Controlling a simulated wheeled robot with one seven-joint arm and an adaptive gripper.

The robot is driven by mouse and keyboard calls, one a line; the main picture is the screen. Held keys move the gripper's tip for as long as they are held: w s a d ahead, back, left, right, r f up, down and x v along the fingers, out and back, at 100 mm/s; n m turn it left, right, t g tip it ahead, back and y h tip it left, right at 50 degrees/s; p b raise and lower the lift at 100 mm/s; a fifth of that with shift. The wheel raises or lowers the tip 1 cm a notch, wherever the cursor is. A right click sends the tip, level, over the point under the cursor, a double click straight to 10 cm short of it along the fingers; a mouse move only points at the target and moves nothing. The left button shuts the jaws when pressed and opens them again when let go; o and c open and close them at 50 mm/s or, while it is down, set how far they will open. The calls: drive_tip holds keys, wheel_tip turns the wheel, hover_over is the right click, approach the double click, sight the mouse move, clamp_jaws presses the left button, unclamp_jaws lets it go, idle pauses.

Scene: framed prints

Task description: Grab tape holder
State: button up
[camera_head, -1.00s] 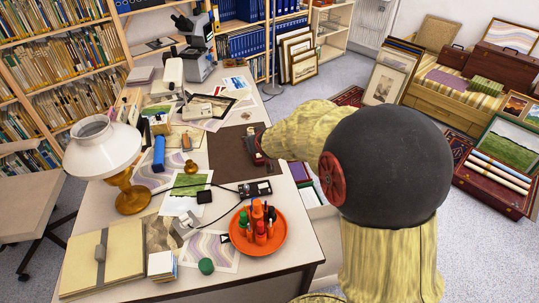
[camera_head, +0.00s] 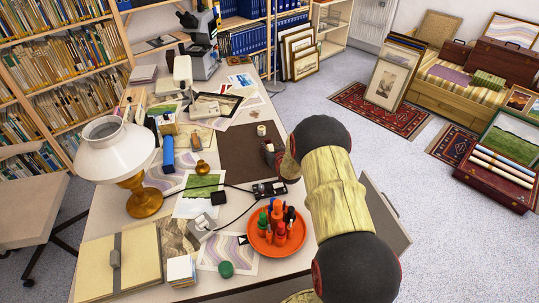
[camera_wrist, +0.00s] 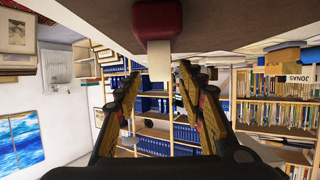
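A dark red block-like object, which looks like the tape holder (camera_wrist: 158,20), is at the top middle of the wrist view, against the tabletop, which appears upside down. A pale, cream piece (camera_wrist: 159,62) shows just beyond it; I cannot tell if the two are joined. In the head view a small dark red shape (camera_head: 268,150) lies at the brown mat's right side, with a cream cylinder (camera_head: 261,131) behind it. My gripper (camera_wrist: 158,72) is open, its two fingers apart, with nothing seen held between them. In the head view my wrist hides most of it.
The brown mat (camera_head: 238,150) lies on the crowded desk. An orange tray (camera_head: 262,246) of bottles, a black device with a cable (camera_head: 268,190), a lamp (camera_head: 112,150) and a microscope (camera_head: 203,45) stand around.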

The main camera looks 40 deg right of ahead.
drive_tip(key=shift+x, duration=1.3)
drive_tip(key=shift+c, duration=1.4)
clamp_jaws()
drive_tip(key=shift+f, duration=0.1)
